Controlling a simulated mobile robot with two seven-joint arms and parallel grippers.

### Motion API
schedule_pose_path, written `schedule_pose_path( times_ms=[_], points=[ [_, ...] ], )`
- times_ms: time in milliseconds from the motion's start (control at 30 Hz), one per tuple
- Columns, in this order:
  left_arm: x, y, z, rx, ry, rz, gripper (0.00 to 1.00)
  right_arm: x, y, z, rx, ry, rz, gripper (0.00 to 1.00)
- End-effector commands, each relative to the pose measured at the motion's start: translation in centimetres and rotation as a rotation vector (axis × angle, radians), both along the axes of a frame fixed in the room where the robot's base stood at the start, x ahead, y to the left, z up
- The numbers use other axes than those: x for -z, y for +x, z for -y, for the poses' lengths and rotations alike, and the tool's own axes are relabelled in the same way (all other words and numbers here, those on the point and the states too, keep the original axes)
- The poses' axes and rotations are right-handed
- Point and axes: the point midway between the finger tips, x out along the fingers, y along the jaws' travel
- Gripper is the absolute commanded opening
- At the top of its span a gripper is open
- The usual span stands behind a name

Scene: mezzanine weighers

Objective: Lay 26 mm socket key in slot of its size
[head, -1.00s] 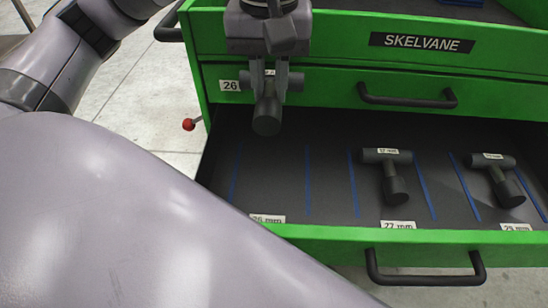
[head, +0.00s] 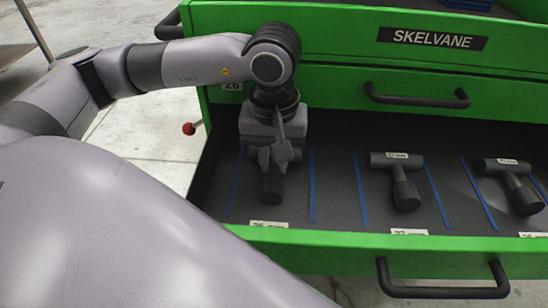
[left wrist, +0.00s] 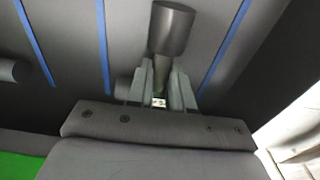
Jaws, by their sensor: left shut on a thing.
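The 26 mm socket key (head: 270,188) is a dark grey T-shaped tool. My left gripper (head: 272,155) is shut on it inside the open drawer, and mostly hides it in the head view. In the left wrist view the key's thick round end (left wrist: 172,30) points away from the left gripper's fingers (left wrist: 162,88). The key is over the leftmost slot (head: 290,190), between two blue lines, behind the partly readable 26 mm label (head: 269,225). I cannot tell whether it touches the drawer floor. My right gripper is not in view.
The 27 mm key (head: 404,190) lies in a slot to the right, and another key (head: 522,195) lies farther right. The green drawer front (head: 370,245) has a dark handle (head: 443,290). Green cabinet drawers labelled SKELVANE (head: 432,38) rise behind. A red knob (head: 188,129) is at the left.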

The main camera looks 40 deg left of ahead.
Motion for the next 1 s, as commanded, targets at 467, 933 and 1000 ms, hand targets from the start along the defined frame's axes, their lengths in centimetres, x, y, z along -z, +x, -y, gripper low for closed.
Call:
schedule_pose_path(
  times_ms=[467,933,1000],
  points=[
    [0.2,0.0,0.0,-0.001,0.000,0.001,0.46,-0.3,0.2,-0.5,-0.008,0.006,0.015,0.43],
    [-3.2,0.0,0.1,0.000,0.000,0.006,0.46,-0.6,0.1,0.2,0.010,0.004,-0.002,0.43],
    [-4.8,0.0,0.1,0.000,-0.001,0.005,0.46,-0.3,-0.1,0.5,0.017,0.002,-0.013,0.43]
  ],
)
